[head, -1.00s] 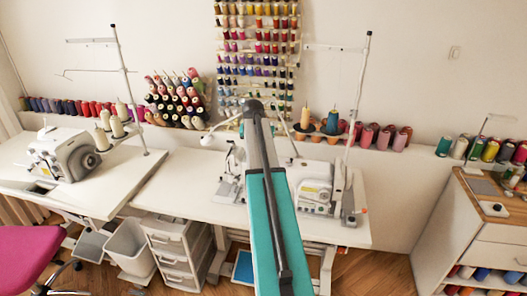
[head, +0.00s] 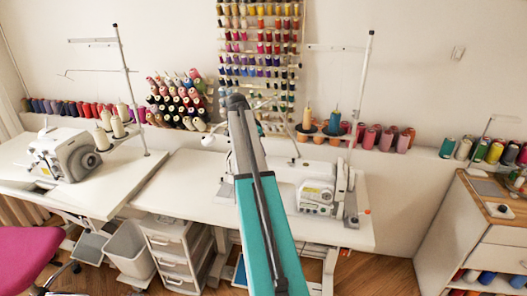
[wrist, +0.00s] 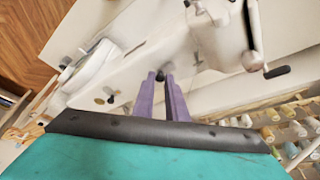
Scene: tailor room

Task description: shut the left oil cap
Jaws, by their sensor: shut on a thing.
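The white sewing machine (head: 283,171) stands on the middle table, partly hidden behind my arm in the head view. In the wrist view, my gripper (wrist: 161,76) has its two purple fingers close together at the white machine body (wrist: 150,58). A small dark cap (wrist: 160,74) shows between the fingertips, and my gripper is shut on it. Another small dark round part (wrist: 110,98) lies to the left of the fingers, apart from them. I cannot tell how far the held cap is closed. In the head view the fingers are hidden.
A second white machine (head: 66,155) stands on the left table. A thin thread stand (head: 359,97) rises at the right of the middle table. In the wrist view, a machine part with a dark lever (wrist: 277,71) lies to the right, and thread spools (wrist: 270,136) lie lower right.

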